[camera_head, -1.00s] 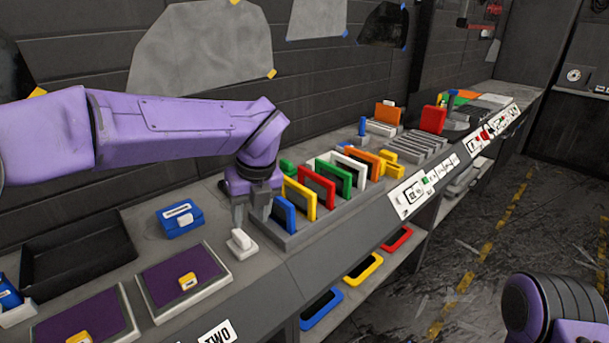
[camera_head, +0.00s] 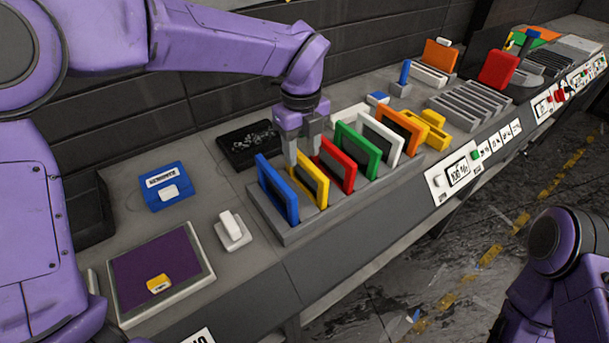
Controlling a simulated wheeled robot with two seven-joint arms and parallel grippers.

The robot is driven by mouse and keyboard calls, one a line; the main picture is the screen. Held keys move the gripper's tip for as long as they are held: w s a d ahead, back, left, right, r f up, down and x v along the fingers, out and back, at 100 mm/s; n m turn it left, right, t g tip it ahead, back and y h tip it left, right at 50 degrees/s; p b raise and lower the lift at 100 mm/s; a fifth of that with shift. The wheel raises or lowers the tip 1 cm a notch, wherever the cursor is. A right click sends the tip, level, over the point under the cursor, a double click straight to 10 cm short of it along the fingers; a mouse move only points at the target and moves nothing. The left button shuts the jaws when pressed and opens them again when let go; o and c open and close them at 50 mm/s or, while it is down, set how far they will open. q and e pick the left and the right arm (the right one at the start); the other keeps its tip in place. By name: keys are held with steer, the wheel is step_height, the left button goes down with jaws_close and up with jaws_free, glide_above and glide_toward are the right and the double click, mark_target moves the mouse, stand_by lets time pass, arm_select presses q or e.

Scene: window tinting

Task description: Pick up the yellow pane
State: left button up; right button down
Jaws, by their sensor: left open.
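The yellow pane (camera_head: 311,184) is a dark sheet in a yellow frame. It stands upright in a grey slotted rack (camera_head: 290,234), between the blue pane (camera_head: 277,191) and the red pane (camera_head: 338,165). My left gripper (camera_head: 303,155) is open, pointing down at the top edge of the yellow pane. Its fingers overlap the pane's upper part in the picture; I cannot tell whether they touch it. My right arm shows at the lower right, but its gripper is out of view.
Green (camera_head: 358,150), white (camera_head: 380,139) and orange (camera_head: 401,130) panes stand close by in the same rack. A white-handled block (camera_head: 232,229), a blue box (camera_head: 166,187) and a purple pad (camera_head: 157,265) lie to the left. A black tray (camera_head: 247,145) is behind.

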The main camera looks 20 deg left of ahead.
mark_target(306, 159)
arm_select(q)
steer(key=f, duration=0.1)
steer(key=w+f+p, duration=0.1)
steer(key=f, duration=0.3)
steer(key=shift+w+d, duration=0.25)
steer(key=shift+s+f, duration=0.1)
steer(key=shift+f, duration=0.1)
steer(key=shift+s+r, duration=0.15)
steer(key=shift+s, duration=0.15)
steer(key=shift+w, duration=0.1)
jaws_close()
arm_select(e)
steer(key=shift+w+r, duration=0.35)
steer(key=shift+r, duration=0.3)
